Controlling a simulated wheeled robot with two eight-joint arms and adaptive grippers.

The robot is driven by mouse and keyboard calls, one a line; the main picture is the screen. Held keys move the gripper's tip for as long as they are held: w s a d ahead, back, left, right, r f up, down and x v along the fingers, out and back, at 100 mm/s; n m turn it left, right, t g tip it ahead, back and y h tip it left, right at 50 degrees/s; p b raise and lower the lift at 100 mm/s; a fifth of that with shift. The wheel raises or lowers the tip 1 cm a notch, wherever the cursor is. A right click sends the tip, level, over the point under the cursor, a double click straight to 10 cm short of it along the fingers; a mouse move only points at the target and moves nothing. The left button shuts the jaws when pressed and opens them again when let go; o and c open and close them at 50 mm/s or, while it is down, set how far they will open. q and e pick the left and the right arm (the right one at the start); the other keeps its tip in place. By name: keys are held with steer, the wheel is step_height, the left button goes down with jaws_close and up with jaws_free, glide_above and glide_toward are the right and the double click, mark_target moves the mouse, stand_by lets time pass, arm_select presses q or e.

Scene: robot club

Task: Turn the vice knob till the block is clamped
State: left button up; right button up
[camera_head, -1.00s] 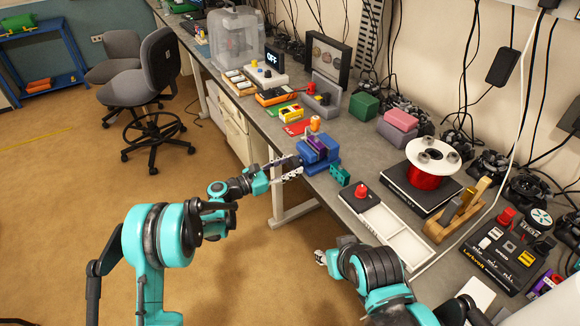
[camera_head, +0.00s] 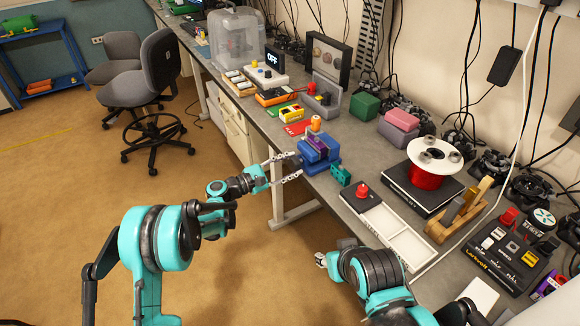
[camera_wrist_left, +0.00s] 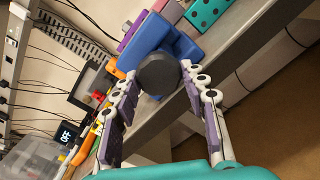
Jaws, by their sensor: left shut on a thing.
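The blue vice (camera_head: 322,164) stands at the bench's front edge, also at the top of the left wrist view (camera_wrist_left: 182,44). A purple block (camera_head: 317,143) sits between its jaws; I cannot tell whether both jaws touch it. The round dark grey knob (camera_wrist_left: 158,73) faces my left wrist camera. My left gripper (camera_head: 290,165) reaches in from the left, its fingers shut on opposite sides of the knob (camera_wrist_left: 159,78). My right gripper (camera_head: 321,258) shows only partly beside its arm, low in the head view; its fingers are unclear.
A teal block (camera_head: 341,175) with dark holes lies right of the vice. An orange knobbed piece (camera_head: 315,123) stands behind it. A white tray (camera_head: 407,245) and a box with a red knob (camera_head: 361,195) are to the right. Open floor lies in front of the bench.

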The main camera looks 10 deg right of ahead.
arm_select(q)
steer(key=shift+m, duration=0.3)
steer(key=o, duration=1.2)
steer(key=shift+c, duration=0.2)
steer(key=v, duration=1.2)
